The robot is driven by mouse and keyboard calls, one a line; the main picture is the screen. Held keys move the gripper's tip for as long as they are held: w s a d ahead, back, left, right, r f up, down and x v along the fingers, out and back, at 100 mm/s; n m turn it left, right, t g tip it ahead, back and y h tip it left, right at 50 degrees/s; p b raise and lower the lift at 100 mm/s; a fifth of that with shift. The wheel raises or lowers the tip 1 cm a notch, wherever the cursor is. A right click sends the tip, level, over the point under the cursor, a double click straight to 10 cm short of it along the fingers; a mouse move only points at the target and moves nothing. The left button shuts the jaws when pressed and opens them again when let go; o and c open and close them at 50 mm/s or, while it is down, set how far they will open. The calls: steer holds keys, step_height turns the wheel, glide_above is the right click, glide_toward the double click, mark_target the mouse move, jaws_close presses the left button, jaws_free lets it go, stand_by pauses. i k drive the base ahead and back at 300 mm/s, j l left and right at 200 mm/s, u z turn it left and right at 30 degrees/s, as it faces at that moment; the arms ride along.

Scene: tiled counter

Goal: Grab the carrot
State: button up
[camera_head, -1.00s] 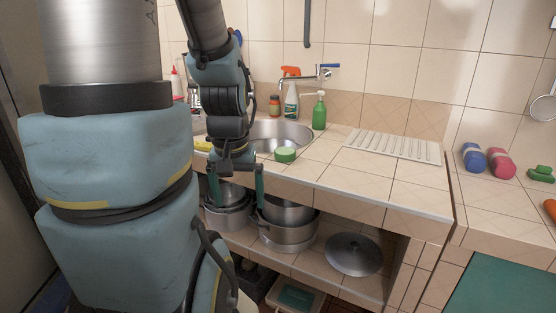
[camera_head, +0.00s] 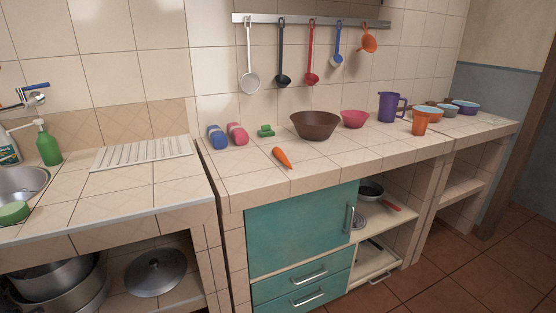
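The carrot (camera_head: 282,158) is orange and lies on the tiled counter (camera_head: 340,160), in front of a small green object and to the left of a brown bowl. Nothing covers it. Its narrow end points toward the counter's front edge. My gripper and arm are out of the head view now, so their place relative to the carrot does not show.
A blue bottle-like item (camera_head: 216,137), a pink one (camera_head: 237,134), the green object (camera_head: 266,131), the brown bowl (camera_head: 315,126) and a pink bowl (camera_head: 354,118) stand behind the carrot. A purple pitcher (camera_head: 390,106) is farther right. Utensils hang above. Floor shows at lower right.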

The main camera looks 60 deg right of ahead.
mark_target(277, 152)
steer(key=k+l+u, duration=0.25)
steer(key=l, duration=0.45)
steer(key=k+l+u, duration=0.2)
steer(key=k+l, duration=0.15)
steer(key=l, duration=0.3)
steer(key=k+l+u, duration=0.25)
steer(key=l, duration=0.35)
steer(key=k+l+u, duration=0.2)
steer(key=k+l, duration=0.3)
